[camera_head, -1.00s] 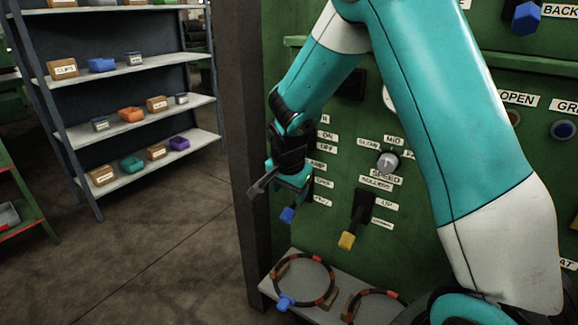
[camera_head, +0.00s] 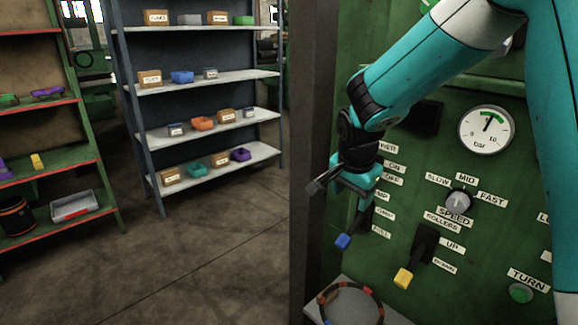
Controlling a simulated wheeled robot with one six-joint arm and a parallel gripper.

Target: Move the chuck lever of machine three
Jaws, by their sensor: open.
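No lever is readably labelled chuck, and no machine number shows. The green machine panel (camera_head: 405,170) fills the right side. It has a lever with a blue tip (camera_head: 343,241), pointing down beside partly hidden labels, and a lever with a yellow tip (camera_head: 403,278) by the labels ROLLERS and UP. My gripper (camera_head: 338,193) is open, with nothing seen between its dark fingers. In the picture it is just above the blue-tipped lever and covers its upper part. I cannot tell the gap in depth.
A ring (camera_head: 350,287) lies on a ledge below. A grey shelf (camera_head: 205,83) with bins and a green rack (camera_head: 60,165) stand left. Open floor (camera_head: 200,260) lies between.

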